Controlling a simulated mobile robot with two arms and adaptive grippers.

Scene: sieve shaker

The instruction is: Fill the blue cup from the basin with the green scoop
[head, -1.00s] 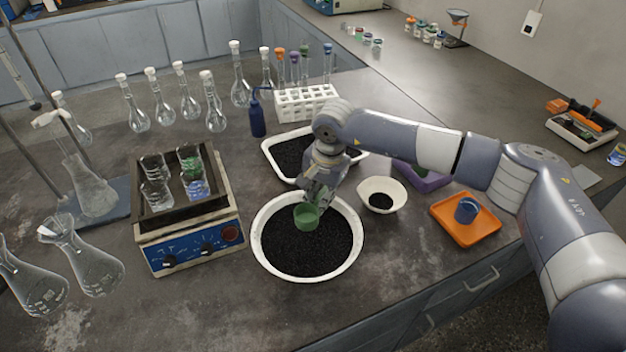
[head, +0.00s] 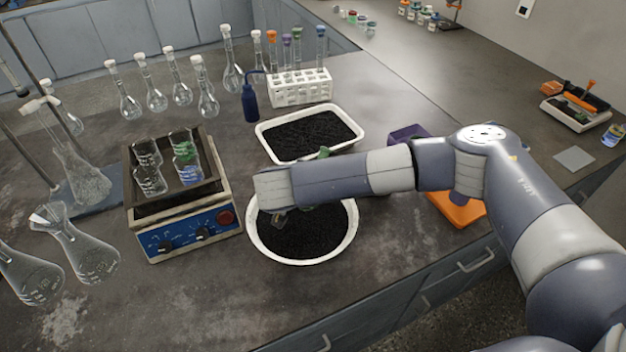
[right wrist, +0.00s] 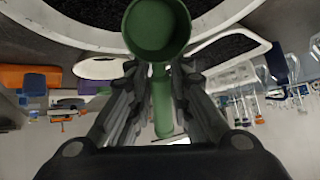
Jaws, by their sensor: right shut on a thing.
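The green scoop (right wrist: 158,28) is in my right gripper (right wrist: 159,72), which is shut on its handle in the right wrist view. The scoop's round bowl is beyond the fingertips and looks dark green inside, with no granules that I can make out. In the head view my right forearm hides most of the gripper, and a small green piece shows above the arm. The round white basin (head: 350,243) holds black granules, and the wrist is over it. My left gripper is not in view.
A white rectangular tray (head: 260,134) of black granules lies behind the basin. The shaker (head: 190,228) with beakers stands left. A white bowl (right wrist: 98,68) shows in the right wrist view. A blue wash bottle (head: 250,103) and tube rack (head: 300,90) are behind.

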